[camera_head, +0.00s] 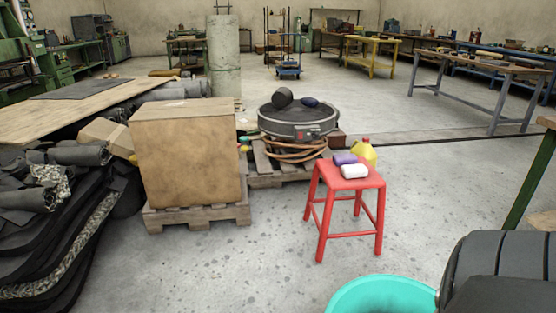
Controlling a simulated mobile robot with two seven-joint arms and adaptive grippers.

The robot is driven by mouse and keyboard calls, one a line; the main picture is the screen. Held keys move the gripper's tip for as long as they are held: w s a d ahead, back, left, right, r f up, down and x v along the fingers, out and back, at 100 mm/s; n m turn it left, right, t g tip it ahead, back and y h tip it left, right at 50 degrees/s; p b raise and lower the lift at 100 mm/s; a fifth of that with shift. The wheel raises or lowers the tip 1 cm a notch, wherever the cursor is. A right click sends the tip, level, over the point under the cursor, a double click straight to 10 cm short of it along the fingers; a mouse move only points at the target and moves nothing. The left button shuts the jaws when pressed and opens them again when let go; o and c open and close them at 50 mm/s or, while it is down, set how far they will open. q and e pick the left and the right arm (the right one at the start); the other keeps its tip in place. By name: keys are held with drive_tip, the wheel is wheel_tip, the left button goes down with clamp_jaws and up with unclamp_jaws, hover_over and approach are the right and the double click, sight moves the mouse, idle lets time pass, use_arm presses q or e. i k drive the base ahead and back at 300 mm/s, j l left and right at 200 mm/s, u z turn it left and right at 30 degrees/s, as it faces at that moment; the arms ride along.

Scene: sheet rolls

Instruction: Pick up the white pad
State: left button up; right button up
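The white pad (354,171) is a small rounded block lying on the seat of a red stool (335,176), towards its front right. A purple pad (344,159) lies just behind it on the same seat; I cannot tell whether the two touch. Nothing covers the white pad from this view. Neither my left nor my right gripper is in view.
A yellow jug (369,155) shows just behind the stool. A turquoise tub (385,298) and a large dark ribbed object (500,262) fill the bottom right. A big brown box (187,155) on a pallet stands left. Floor (270,260) left of the stool is clear.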

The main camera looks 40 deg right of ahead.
sight(349, 171)
drive_tip(key=i+z, duration=0.3)
drive_tip(key=i, duration=0.15)
drive_tip(key=i+j+z, duration=0.3)
drive_tip(key=i, duration=0.15)
drive_tip(key=i+j+z, duration=0.15)
drive_tip(key=i+z, duration=0.4)
drive_tip(key=z, duration=0.2)
drive_tip(key=i+j+z, duration=0.1)
drive_tip(key=z, duration=0.25)
drive_tip(key=i+j+z, duration=0.2)
drive_tip(key=z, duration=0.2)
drive_tip(key=i+j+z, duration=0.2)
drive_tip(key=z, duration=0.15)
drive_tip(key=i+j+z, duration=0.2)
drive_tip(key=z, duration=0.25)
drive_tip(key=i+j+z, duration=0.15)
drive_tip(key=z, duration=0.25)
drive_tip(key=j+z, duration=0.45)
drive_tip(key=i+l, duration=0.05)
